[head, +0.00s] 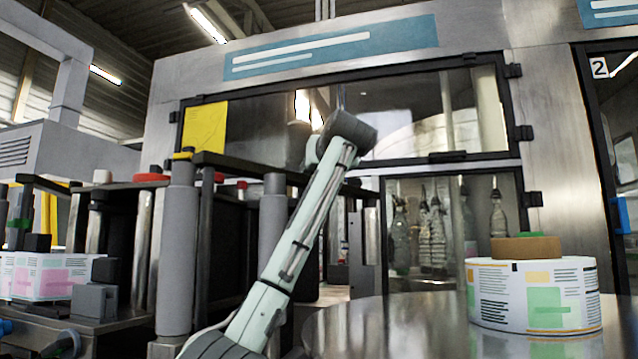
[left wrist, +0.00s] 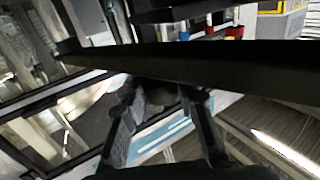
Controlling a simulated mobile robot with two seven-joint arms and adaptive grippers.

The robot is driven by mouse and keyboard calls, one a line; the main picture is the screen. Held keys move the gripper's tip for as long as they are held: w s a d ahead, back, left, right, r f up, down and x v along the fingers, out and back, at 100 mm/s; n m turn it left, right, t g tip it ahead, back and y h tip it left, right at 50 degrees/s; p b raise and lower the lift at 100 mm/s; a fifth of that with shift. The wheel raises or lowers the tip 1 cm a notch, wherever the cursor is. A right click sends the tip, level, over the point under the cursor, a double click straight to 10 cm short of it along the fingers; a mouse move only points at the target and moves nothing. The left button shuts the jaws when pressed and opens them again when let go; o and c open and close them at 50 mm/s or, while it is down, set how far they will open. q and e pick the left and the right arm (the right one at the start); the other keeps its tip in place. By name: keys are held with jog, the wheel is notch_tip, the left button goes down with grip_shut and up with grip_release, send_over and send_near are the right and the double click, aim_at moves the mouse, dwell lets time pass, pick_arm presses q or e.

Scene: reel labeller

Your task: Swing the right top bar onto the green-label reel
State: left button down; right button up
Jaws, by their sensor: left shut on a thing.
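A black top bar (head: 250,168) runs across the tops of the grey rollers in the head view. In the left wrist view a dark bar (left wrist: 250,62) crosses the picture close up. My left gripper (left wrist: 160,95) has its fingers at this bar and is shut on it. In the head view my arm rises from the bottom centre and the gripper is hidden behind it. A white reel with a green label (head: 548,307) lies on the round steel table at right, a brown core on top. Whether another green-label reel is under the bar is hidden.
The round steel table (head: 390,330) is clear left of the reel. Grey rollers (head: 176,250) and black plates stand left of my arm. A pink-label reel (head: 42,275) sits at far left. A steel cabinet with black-framed windows (head: 440,110) stands behind.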

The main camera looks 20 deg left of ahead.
pick_arm(q)
jog(key=s+d+m+t+h+b, duration=0.2)
jog(key=s+d+m+h+b, duration=0.2)
jog(key=s+d+m+h, duration=0.2)
jog(key=shift+s+d+h, duration=1.05)
jog(key=shift+d+h, duration=0.45)
jog(key=shift+d, duration=0.7)
pick_arm(e)
jog(key=d+v, duration=0.1)
jog(key=v, duration=0.9)
jog(key=shift+w+d+r+t+h, duration=0.2)
jog(key=shift+d+r+t+h, duration=0.15)
jog(key=shift+r, duration=0.25)
